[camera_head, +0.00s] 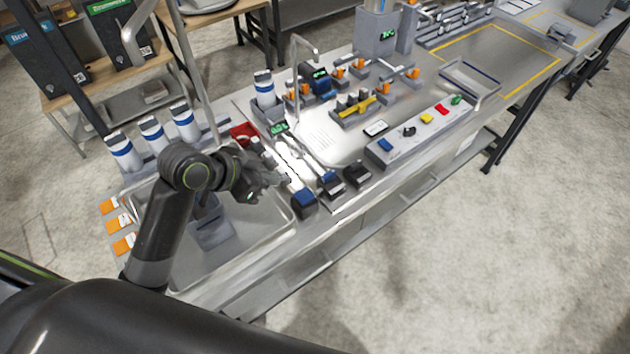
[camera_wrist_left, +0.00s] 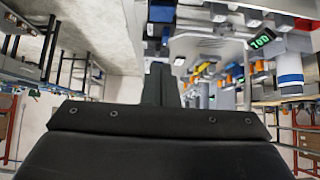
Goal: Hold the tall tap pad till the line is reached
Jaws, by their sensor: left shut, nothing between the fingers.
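My left gripper (camera_head: 284,181) is over the front of the bench at the sink's right edge, its fingers shut and empty. In the left wrist view the shut dark fingers (camera_wrist_left: 160,84) point away from the camera. A blue-topped pad (camera_head: 304,198) stands just right of and below the fingertips, apparently apart from them. Two darker pads (camera_head: 331,186) (camera_head: 357,174) stand to its right. A tall curved tap (camera_head: 177,42) rises behind my arm, and a smaller curved tap (camera_head: 298,62) stands further right. I cannot tell which pad belongs to which tap. No fill line can be made out.
The sink (camera_head: 270,236) lies under my arm, with a grey block in it. A green-digit display (camera_head: 278,130) and a white, blue-banded bottle (camera_head: 265,92) stand behind the pads. A grey button box (camera_head: 420,132) is to the right. Several similar bottles stand at the left.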

